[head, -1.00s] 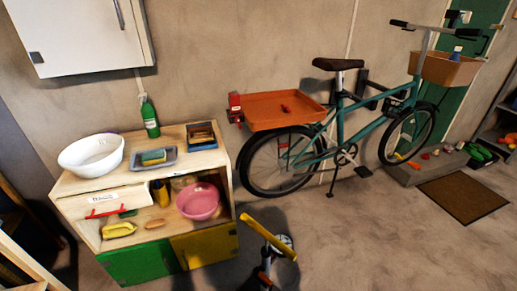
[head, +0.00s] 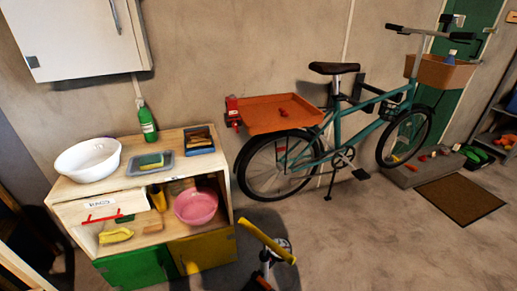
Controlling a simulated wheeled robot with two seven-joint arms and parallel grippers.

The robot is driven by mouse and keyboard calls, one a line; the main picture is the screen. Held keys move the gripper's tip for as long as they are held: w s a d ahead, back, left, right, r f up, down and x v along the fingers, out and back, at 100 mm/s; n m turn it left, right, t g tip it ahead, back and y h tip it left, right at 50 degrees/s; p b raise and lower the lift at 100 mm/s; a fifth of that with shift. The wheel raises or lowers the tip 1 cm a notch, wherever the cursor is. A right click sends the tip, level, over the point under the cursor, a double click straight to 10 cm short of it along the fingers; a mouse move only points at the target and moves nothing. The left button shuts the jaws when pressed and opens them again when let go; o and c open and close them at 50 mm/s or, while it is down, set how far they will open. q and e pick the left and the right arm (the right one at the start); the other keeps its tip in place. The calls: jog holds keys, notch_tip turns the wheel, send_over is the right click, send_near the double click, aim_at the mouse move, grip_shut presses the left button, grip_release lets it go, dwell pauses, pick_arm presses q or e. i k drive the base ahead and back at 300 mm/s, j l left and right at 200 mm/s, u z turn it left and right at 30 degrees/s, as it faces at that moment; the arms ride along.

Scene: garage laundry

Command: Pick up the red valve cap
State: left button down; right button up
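A small red object (head: 283,113) lies in the orange tray (head: 262,128) on the rear of the teal bicycle (head: 338,135). It may be the red valve cap, but it is too small to tell. Another red item (head: 232,108) sits at the tray's left end; its shape is not clear. Neither of my grippers shows in the head view.
A wooden cabinet (head: 70,187) on the left bears a white bowl (head: 88,160), a grey tray with a sponge and a green bottle (head: 147,122). A yellow-handled pump (head: 266,240) stands on the floor in front. Open floor lies right of it, before a brown mat (head: 460,199).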

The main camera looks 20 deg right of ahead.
aim_at(283, 112)
jog(key=l, duration=0.4)
jog(key=i+l+z, duration=0.1)
jog(key=l, duration=0.35)
jog(key=i+l+z, duration=0.1)
jog(key=l, duration=0.3)
jog(key=i+l, duration=0.15)
jog(key=l, duration=0.25)
jog(key=i+l+z, duration=0.1)
jog(key=l, duration=0.35)
